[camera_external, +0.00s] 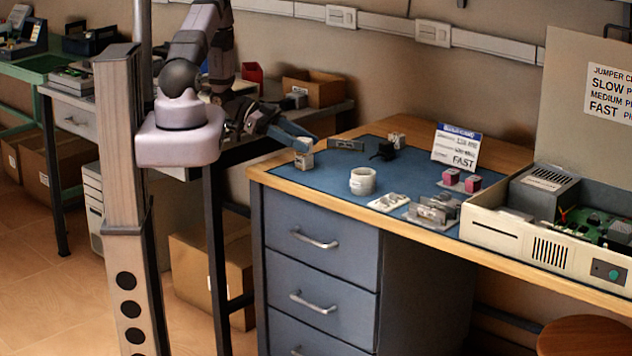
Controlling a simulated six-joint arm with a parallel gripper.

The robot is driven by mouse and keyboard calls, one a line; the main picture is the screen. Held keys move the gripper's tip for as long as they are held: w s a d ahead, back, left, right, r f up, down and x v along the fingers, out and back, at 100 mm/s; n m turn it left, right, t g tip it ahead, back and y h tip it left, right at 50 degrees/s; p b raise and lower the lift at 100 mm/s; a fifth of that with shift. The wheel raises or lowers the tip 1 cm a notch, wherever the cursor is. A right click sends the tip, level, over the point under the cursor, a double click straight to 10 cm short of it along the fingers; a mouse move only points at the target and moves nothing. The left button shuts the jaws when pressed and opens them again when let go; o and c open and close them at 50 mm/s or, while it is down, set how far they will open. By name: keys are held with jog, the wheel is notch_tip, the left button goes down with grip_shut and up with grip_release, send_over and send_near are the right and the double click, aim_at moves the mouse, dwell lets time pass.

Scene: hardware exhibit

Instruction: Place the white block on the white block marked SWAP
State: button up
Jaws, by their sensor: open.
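My gripper (302,143) is over the left end of the blue desk mat, with its jaws open. A small pale block (303,160) sits just below the fingers near the desk's left edge; I cannot tell if they touch it. A flat white piece (388,202) lies near the front of the mat, beside grey metal parts (434,212). No SWAP marking is legible on any block, so I cannot tell which one bears it.
A white cup-like roll (363,181) stands mid-mat. Dark items (384,150) stand at the back. An open computer case (535,232) fills the right. The mat's front left (325,186) is clear.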

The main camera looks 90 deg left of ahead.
jog(key=b+v, duration=0.1)
jog(key=v, duration=1)
jog(key=shift+s, duration=0.15)
jog(key=shift+a, duration=0.15)
jog(key=w+a+n+g+y, duration=0.25)
jog(key=w+g+y, duration=0.4)
jog(key=w, duration=0.85)
jog(key=s+d+g, duration=0.2)
jog(key=s+d, duration=0.2)
jog(key=d, duration=0.4)
jog(key=s+d+n+g+h, duration=0.1)
jog(key=s+d, duration=0.3)
jog(key=d, duration=0.5)
jog(key=s+d+n+g, duration=0.1)
jog(key=s+d+g, duration=0.2)
jog(key=d, duration=0.5)
jog(key=shift+s+d+r, duration=0.3)
jog(key=shift+s+d, duration=0.05)
jog(key=shift+s, duration=0.4)
jog(key=shift+r+h+p, duration=0.25)
jog(key=shift+r+p, duration=0.1)
jog(key=shift+r, duration=0.2)
